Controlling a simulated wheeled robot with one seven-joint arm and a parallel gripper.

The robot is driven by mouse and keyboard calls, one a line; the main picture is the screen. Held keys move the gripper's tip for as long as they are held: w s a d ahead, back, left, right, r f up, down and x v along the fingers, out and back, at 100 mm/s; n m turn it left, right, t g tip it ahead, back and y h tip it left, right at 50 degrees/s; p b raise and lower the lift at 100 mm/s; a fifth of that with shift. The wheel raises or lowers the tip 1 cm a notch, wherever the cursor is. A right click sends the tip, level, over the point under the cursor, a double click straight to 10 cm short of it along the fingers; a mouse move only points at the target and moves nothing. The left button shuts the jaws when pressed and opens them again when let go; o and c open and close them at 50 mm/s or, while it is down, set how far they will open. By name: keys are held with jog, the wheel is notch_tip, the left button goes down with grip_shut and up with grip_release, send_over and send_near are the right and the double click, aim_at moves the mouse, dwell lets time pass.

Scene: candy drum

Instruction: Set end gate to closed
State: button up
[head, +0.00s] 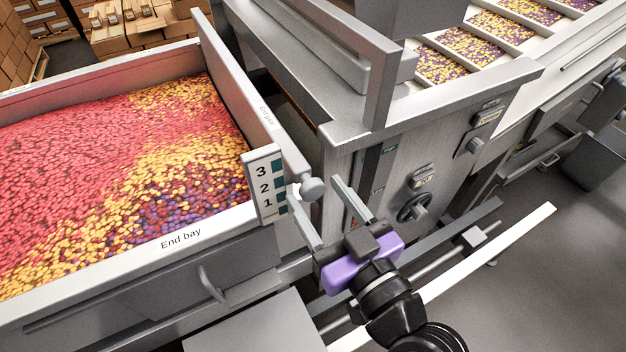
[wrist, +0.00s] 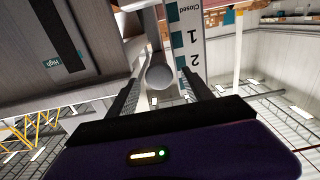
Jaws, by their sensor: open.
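The wrist view shows the knob (wrist: 159,77) and the plate (wrist: 189,45), with "Closed" printed past the 1. My gripper (head: 314,190) is open, its fingers on either side of the knob with gaps showing. I cannot tell the gate's exact scale reading.
The end bay (head: 105,262) holds red, yellow and purple candy. A grey machine cabinet (head: 420,150) with a black dial (head: 413,207) stands close right of my gripper. A drawer handle (head: 211,285) juts from the bay front. Grey floor is open at lower right.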

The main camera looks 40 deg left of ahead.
jog(key=shift+x, duration=1.3)
grip_shut()
